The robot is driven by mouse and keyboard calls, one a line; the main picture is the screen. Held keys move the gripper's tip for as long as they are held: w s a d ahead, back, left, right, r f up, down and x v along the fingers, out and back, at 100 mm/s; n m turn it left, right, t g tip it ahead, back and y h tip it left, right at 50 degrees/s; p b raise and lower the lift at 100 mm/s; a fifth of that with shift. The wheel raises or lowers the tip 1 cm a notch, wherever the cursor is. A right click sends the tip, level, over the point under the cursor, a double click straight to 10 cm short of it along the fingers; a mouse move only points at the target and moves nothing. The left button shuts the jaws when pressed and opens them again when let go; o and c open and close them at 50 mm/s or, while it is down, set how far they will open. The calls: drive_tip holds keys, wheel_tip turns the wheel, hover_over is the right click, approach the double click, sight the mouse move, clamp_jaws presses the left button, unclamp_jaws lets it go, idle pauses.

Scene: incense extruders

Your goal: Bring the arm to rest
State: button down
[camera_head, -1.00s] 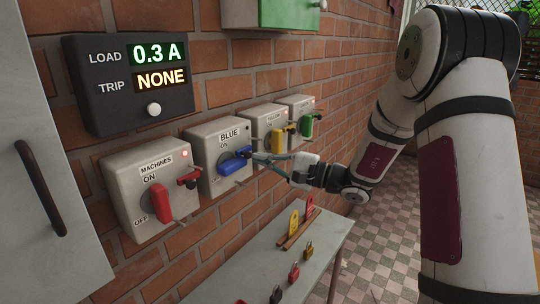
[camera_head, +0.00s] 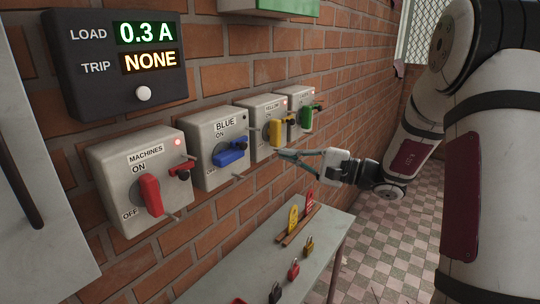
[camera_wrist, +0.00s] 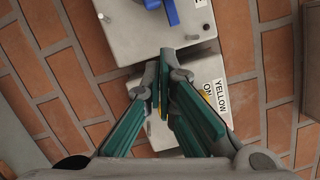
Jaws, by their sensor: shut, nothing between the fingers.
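My gripper (camera_head: 283,153) is in front of the yellow switch box (camera_head: 265,112) in the head view, apart from the wall boxes. Its fingers are shut with nothing between them; the fingertips also show in the wrist view (camera_wrist: 163,85), pointing toward the gap between the blue and yellow boxes. My arm reaches in from the right. The blue box (camera_head: 208,130) has its blue handle (camera_head: 231,158) turned sideways and tilted. The machines box (camera_head: 112,165) has a red handle (camera_head: 151,195) standing nearly upright.
A display panel (camera_head: 80,60) reads 0.3 A and NONE. Below the boxes, a grey bench (camera_head: 245,268) holds several padlocks (camera_head: 293,270) and a wooden rack with yellow and red tags (camera_head: 293,219). A green-handled box (camera_head: 297,97) is farthest along the brick wall. Open tiled floor lies right of the bench.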

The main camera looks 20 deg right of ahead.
drive_tip(key=v, duration=0.5)
drive_tip(key=s+a+n+g+h, duration=0.4)
drive_tip(key=s+a+n+g, duration=0.45)
drive_tip(key=s+a, duration=0.75)
drive_tip(key=s+d+n+t+h, duration=0.1)
drive_tip(key=s+d+n+h, duration=0.2)
drive_tip(key=s+d+h, duration=0.4)
drive_tip(key=s+h, duration=0.3)
drive_tip(key=s, duration=0.1)
drive_tip(key=shift+s+d+r, duration=0.3)
drive_tip(key=shift+d+r, duration=0.1)
drive_tip(key=shift+t, duration=0.25)
idle(0.3)
